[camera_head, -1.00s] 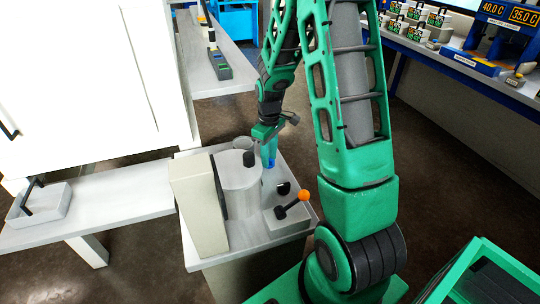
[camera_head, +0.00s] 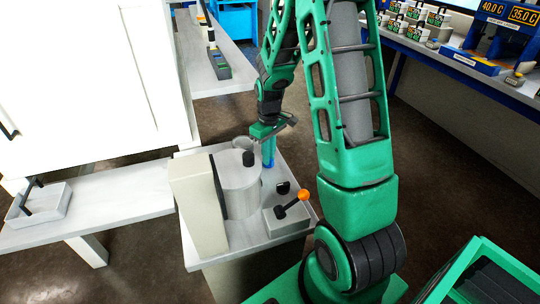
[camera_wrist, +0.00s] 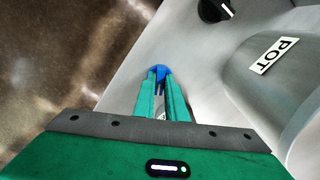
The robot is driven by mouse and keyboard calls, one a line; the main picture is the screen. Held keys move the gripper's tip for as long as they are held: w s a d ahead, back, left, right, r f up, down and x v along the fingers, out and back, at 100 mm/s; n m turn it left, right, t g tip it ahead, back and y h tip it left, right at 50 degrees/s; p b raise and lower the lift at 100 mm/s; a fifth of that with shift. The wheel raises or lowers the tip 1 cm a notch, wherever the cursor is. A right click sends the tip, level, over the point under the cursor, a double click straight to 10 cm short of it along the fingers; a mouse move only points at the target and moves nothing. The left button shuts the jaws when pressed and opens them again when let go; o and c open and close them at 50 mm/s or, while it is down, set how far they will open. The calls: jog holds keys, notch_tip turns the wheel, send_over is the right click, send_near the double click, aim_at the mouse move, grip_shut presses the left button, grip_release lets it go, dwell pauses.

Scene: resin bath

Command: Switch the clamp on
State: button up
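A lever with an orange knob (camera_head: 304,195) tilts up to the right from a small grey box (camera_head: 285,220). I cannot tell for sure whether this lever is the clamp's switch. A grey round pot (camera_head: 240,190) stands left of the box; in the wrist view it carries a POT label (camera_wrist: 272,56). My gripper (camera_head: 268,163) points down beyond the box, to the right of the pot, apart from the lever. The lever is out of the wrist view.
A black knob (camera_head: 283,187) lies behind the lever; a black knob also shows in the wrist view (camera_wrist: 213,10). A tall panel (camera_head: 198,205) stands left of the pot. A bench with several small boxes and displays (camera_head: 470,62) is at right.

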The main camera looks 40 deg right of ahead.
jog(key=o, duration=0.4)
jog(key=shift+c, duration=0.2)
jog(key=shift+r, duration=0.15)
notch_tip(320, 180, up, 10)
jog(key=shift+r, duration=0.25)
jog(key=s+r+m, duration=0.2)
jog(key=s+m, duration=0.1)
jog(key=s, duration=0.6)
jog(key=s+a+r+m, duration=0.1)
jog(key=s+r+m, duration=0.2)
jog(key=s, duration=0.7)
jog(key=s+r+m, duration=0.3)
jog(key=s, duration=0.6)
jog(key=shift+s+a, duration=0.2)
jog(key=shift+a, duration=0.15)
